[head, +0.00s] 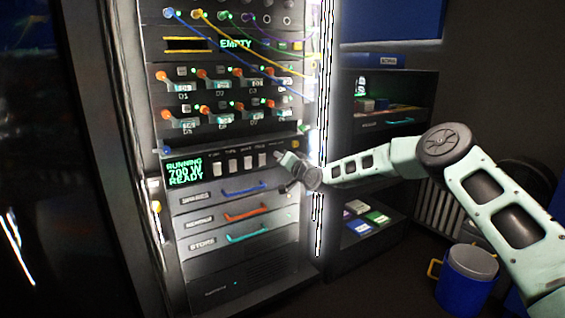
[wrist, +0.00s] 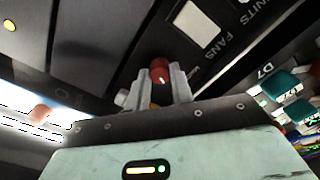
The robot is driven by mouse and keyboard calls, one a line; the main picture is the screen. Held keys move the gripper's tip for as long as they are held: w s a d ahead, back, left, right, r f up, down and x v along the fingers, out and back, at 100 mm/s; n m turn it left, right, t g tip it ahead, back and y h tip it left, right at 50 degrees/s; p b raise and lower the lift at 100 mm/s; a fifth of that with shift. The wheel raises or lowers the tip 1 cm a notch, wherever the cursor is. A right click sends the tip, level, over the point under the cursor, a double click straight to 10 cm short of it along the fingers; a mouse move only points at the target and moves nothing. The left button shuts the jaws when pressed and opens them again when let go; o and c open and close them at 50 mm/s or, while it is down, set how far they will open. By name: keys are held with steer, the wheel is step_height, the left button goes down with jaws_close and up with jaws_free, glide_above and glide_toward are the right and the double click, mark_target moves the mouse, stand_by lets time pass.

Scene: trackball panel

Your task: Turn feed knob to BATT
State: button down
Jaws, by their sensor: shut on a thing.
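The feed knob is a small red knob (wrist: 160,70) with a light mark, seen in the wrist view on the dark panel. My gripper (wrist: 163,84) has its two grey fingers on either side of the knob and is shut on it. In the head view my gripper (head: 284,159) is at the right end of the switch panel, and it hides the knob there. The position labels around the knob, BATT among them, cannot be read in either view.
A white rocker switch (wrist: 196,24) marked FANS is close to the knob. A green display (head: 185,172) reads RUNNING 700 W READY. Orange-knobbed modules (head: 205,115) and hanging cables are above; drawers with coloured handles (head: 246,215) are below. A shelf (head: 385,170) stands right of the rack.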

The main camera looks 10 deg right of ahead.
steer(key=shift+m, duration=0.4)
steer(key=c, duration=1.2)
jaws_free()
steer(key=p+v, duration=0.3)
steer(key=v, duration=1.4)
steer(key=shift+s, duration=0.2)
steer(key=shift+d, duration=0.1)
